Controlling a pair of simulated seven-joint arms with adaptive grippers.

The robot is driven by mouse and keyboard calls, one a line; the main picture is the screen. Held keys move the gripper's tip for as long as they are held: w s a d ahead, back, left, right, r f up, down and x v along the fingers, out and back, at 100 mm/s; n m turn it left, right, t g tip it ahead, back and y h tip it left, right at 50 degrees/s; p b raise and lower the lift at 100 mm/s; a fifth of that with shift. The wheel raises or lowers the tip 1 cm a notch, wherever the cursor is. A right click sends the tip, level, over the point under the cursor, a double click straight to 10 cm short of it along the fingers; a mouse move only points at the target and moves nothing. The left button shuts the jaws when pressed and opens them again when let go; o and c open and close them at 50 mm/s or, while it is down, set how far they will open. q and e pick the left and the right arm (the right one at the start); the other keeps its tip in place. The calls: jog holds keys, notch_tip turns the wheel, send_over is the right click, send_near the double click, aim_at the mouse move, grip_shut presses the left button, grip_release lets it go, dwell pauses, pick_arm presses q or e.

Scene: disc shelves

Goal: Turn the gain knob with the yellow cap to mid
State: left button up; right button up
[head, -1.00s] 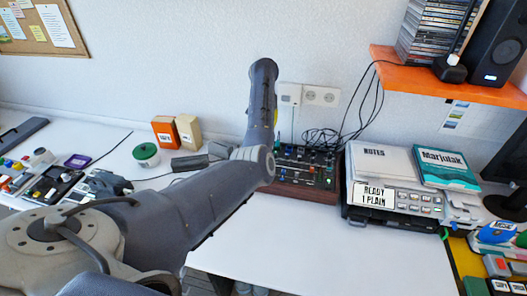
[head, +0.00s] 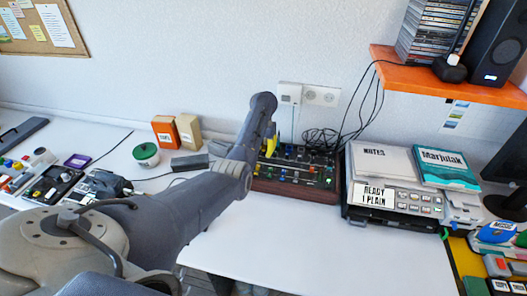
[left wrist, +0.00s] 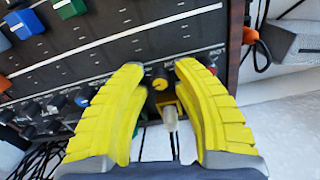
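The mixer (head: 300,187) is a dark panel with wooden sides, standing on the white desk near the wall. In the left wrist view, the knob with the yellow cap (left wrist: 160,79) is a small dark knob on the panel. My left gripper (left wrist: 160,68) has its yellow fingers apart, one on each side of this knob, with a gap showing on both sides. The knob's pointer is too small to read. In the head view the left gripper (head: 269,146) is over the mixer's left part, mostly behind my arm. My right gripper is not in view.
A pale plug (left wrist: 170,118) sticks up beside the knob, between the fingers. Other knobs and sliders (left wrist: 70,8) surround it. A printer-like device (head: 390,205) stands right of the mixer. Cables (head: 322,138) lie behind it. The desk in front is clear.

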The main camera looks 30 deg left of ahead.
pick_arm(q)
jog(key=shift+c, duration=0.6)
grip_shut()
jog(key=shift+d+n, duration=0.1)
jog(key=shift+n, duration=2.2)
jog(key=shift+o, duration=0.6)
grip_release()
